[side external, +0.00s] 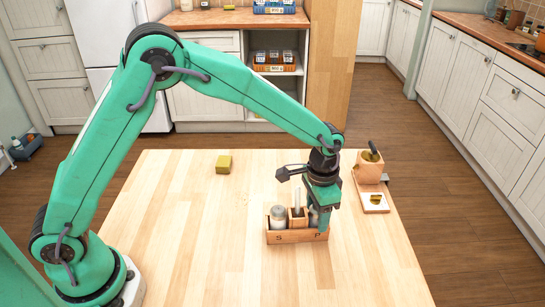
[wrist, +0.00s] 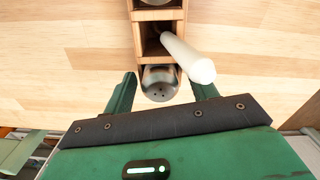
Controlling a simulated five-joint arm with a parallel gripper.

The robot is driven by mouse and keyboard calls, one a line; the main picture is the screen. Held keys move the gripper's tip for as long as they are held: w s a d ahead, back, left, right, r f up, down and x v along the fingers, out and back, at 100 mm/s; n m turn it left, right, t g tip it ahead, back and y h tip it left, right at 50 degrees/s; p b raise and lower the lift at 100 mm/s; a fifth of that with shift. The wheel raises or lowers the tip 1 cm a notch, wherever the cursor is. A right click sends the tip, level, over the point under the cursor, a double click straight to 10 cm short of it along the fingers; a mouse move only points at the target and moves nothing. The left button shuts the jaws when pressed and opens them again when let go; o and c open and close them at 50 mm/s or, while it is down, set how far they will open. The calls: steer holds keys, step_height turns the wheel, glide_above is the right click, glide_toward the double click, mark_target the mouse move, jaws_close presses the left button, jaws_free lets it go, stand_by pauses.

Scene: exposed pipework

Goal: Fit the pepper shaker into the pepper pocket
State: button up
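The pepper shaker (wrist: 160,84), with a holed metal top, sits at the end pocket of the wooden caddy (side external: 283,238), on the side marked P. In the side view it is mostly hidden behind my gripper (side external: 322,212). In the wrist view my two fingers stand on either side of the shaker, with a small gap showing at each side, so my gripper looks open around it. How deep the shaker sits in the pocket is hard to see. The caddy's other end, marked S, holds another shaker (side external: 278,216).
A white stick (wrist: 188,58) leans out of the caddy's middle pocket, close to my right finger in the wrist view. The table's left is clear.

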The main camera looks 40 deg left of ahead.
steer(key=shift+r, duration=0.15)
step_height(320, 180, up, 12)
stand_by(0.8)
steer(key=shift+r, duration=0.15)
stand_by(0.5)
steer(key=s+a+r+n+t, duration=0.3)
steer(key=s+a+r, duration=0.65)
steer(key=a, duration=0.25)
steer(key=s+a+f+n+t, duration=0.1)
steer(key=s+a, duration=0.2)
steer(key=s, duration=0.4)
steer(key=s+a+f+n+t, duration=0.1)
steer(key=s+a+n, duration=0.1)
steer(key=s+a, duration=0.2)
steer(key=s, duration=0.3)
steer(key=shift+t, duration=0.3)
